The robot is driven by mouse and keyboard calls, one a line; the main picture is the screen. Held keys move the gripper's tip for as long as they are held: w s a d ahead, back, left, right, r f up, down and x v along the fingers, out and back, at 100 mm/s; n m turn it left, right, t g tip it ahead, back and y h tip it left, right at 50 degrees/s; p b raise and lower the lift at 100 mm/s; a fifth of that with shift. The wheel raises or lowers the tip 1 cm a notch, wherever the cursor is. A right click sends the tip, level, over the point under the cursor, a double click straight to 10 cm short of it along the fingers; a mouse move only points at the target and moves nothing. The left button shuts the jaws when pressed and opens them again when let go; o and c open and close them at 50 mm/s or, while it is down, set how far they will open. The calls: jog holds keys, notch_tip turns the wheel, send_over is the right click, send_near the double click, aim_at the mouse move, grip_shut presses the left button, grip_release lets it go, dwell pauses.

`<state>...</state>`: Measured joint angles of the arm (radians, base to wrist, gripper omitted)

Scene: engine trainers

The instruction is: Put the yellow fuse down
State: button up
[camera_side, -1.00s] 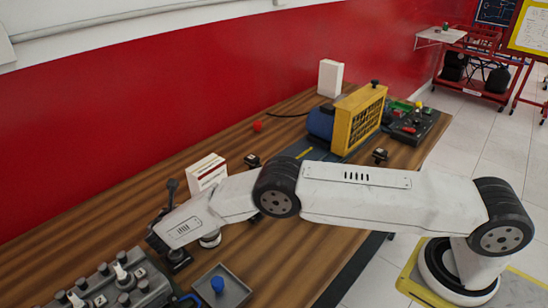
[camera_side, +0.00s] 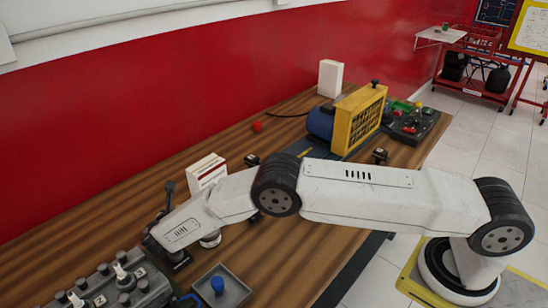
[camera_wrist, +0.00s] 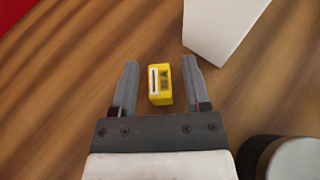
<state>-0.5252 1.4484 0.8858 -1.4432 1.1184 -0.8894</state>
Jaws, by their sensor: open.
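The yellow fuse (camera_wrist: 160,85) shows in the wrist view, with a white-framed dark slot and small dark markings on its top. It appears to rest on the wooden table (camera_wrist: 60,100). My gripper (camera_wrist: 160,70) is open, with one finger on each side of the fuse. In the side view my arm's end reaches down at the lower left, and the fuse is hidden there.
A white box (camera_wrist: 222,25) stands just beyond the right finger. A dark round thing with a white top (camera_wrist: 290,158) is at the lower right. In the side view, a grey engine block (camera_side: 115,285) and a tray with a blue knob (camera_side: 240,288) are close by.

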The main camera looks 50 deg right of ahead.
jog(key=shift+v, duration=2.95)
jog(key=shift+d+r, duration=0.1)
jog(key=shift+d, duration=0.3)
jog(key=s+d+r+m+g, duration=0.1)
jog(key=d, duration=0.1)
jog(key=s+d+r+m+g+y, duration=0.1)
jog(key=d+m, duration=0.1)
jog(key=d, duration=0.1)
jog(key=s+d+r+m+g, duration=0.1)
jog(key=d+m+g, duration=0.1)
jog(key=shift+s+d, duration=0.2)
jog(key=shift+s, duration=0.05)
jog(key=s+d+r+m+g+y, duration=0.1)
jog(key=s+d+r+m+y, duration=0.1)
jog(key=s+m, duration=0.5)
jog(key=s+d+r+m+g+y, duration=0.1)
jog(key=s+d+r+m+y, duration=0.2)
jog(key=s+d+m, duration=0.4)
jog(key=s+d+r+m+y, duration=0.3)
jog(key=s+m, duration=0.5)
jog(key=s, duration=0.4)
jog(key=shift+s+d+r+g, duration=0.4)
jog(key=shift+d+r, duration=0.2)
jog(key=shift+d, duration=0.1)
